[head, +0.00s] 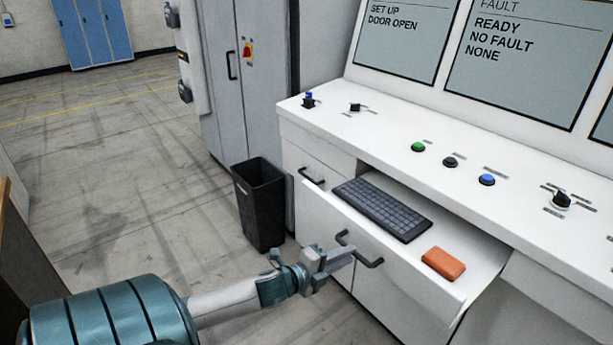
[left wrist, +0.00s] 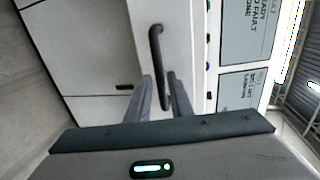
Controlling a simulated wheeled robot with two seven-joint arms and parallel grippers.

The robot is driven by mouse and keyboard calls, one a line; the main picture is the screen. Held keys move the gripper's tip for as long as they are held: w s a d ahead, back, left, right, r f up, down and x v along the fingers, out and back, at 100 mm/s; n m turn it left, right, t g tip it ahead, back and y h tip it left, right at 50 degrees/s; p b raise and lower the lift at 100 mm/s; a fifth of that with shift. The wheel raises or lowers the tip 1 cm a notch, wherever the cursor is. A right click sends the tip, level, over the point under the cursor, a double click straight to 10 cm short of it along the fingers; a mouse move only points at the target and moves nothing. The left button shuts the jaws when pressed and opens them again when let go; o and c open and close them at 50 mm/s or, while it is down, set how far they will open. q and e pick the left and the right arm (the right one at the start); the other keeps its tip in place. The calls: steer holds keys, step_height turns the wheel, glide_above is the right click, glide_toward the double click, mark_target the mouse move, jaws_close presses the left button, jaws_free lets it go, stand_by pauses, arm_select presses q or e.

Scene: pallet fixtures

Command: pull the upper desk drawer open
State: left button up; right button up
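The upper desk drawer (head: 390,268) stands out from the white desk, with its inside visible. Its dark bar handle (head: 358,249) is on the drawer front and also shows in the left wrist view (left wrist: 155,55). Whether a finger touches the bar I cannot tell. My right gripper is not in view.
A black keyboard (head: 383,208) and an orange box (head: 443,263) lie in the drawer. A black bin (head: 260,205) stands on the floor left of the desk. Another handle (head: 311,178) is on the front to the left. Open floor (head: 120,190) lies left.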

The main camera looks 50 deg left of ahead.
arm_select(q)
steer(key=b+v, duration=0.3)
steer(key=v, duration=1)
steer(key=shift+s, duration=0.35)
steer(key=shift+a, duration=0.1)
